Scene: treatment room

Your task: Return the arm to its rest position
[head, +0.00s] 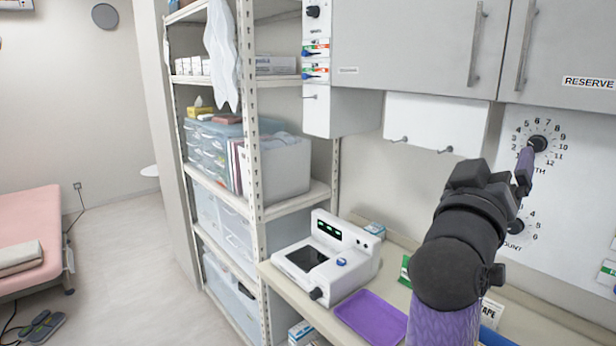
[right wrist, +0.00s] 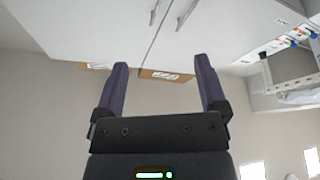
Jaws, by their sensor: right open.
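My right arm (head: 455,250) reaches up from the lower right in the head view, over the counter. Its gripper (head: 524,168) is beside the upper dial (head: 538,143) on the white wall panel. In the head view its fingers overlap the panel near the dial's knob; I cannot tell whether they touch it. In the right wrist view the two purple-grey fingers (right wrist: 160,64) are spread apart with nothing between them. A lower dial (head: 516,226) is partly hidden behind my right arm. My left gripper is not in view.
Grey wall cabinets (head: 420,40) hang above the counter (head: 390,268). A white device (head: 328,258) and a purple tray (head: 371,318) sit on the counter left of my arm. Hooks (head: 444,149) stick out under the cabinets. A metal shelf unit (head: 252,130) stands left.

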